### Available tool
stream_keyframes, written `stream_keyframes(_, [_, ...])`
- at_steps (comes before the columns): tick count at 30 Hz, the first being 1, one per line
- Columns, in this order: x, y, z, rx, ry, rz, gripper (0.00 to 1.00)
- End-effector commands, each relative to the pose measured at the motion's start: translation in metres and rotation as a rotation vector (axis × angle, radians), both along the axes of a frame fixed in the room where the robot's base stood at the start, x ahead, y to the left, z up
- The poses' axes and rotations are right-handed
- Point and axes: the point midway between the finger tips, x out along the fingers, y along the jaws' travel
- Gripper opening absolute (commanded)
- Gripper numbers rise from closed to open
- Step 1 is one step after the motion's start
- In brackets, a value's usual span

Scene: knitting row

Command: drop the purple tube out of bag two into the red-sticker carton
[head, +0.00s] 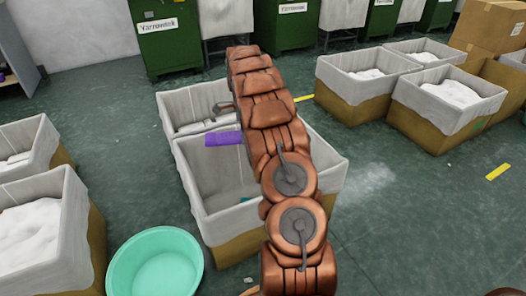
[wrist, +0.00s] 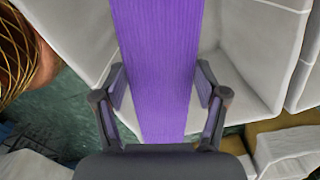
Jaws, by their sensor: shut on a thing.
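The purple tube (head: 222,138) shows in the head view just left of my arm, over the white-lined cartons in the middle. In the wrist view the tube (wrist: 158,45) runs upright through the picture between the two fingers of my gripper (wrist: 159,88), which is shut on it. My arm hides much of the gripper in the head view. Below the tube is a large lined carton (head: 228,235), open at the top, its visible inside mostly bare with a small teal patch. No red sticker shows on any carton, and no bag marked two can be made out.
A smaller-looking lined carton (head: 190,98) adjoins behind. A mint-green tub (head: 155,262) stands at front left. Filled lined cartons stand left (head: 40,235) and right (head: 450,100). Green machines (head: 168,38) line the back.

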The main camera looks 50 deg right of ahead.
Motion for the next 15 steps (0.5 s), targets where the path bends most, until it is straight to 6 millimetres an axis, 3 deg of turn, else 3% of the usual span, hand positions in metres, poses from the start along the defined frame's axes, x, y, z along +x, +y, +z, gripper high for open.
stream_keyframes(1, [-0.005,-0.017,-0.022,-0.001,-0.004,-0.081,0.48])
stream_keyframes(6, [-0.021,-0.051,-0.044,0.003,-0.007,-0.295,0.48])
stream_keyframes(15, [-0.029,-0.068,-0.057,0.004,-0.008,-0.406,0.48])
